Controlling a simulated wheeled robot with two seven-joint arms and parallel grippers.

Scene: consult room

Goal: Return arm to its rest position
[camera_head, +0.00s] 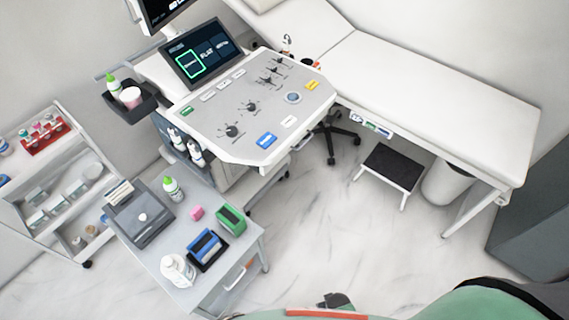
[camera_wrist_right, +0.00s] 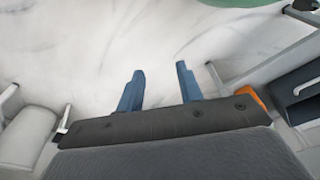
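My right gripper (camera_wrist_right: 160,70) shows in the right wrist view with its two blue fingers apart. Nothing is between the fingers; behind them is pale marbled floor. In the head view, green and dark parts of my own body fill the bottom right edge, and neither gripper can be made out there. My left gripper is not in view.
An ultrasound console (camera_head: 218,130) stands beside a white exam bed (camera_head: 430,85). A small table (camera_head: 214,284) holds boxes and bottles at lower left. A shelf cart (camera_head: 40,185) stands far left. A step stool (camera_head: 393,168) and a bin (camera_head: 446,186) are right. Floor between is clear.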

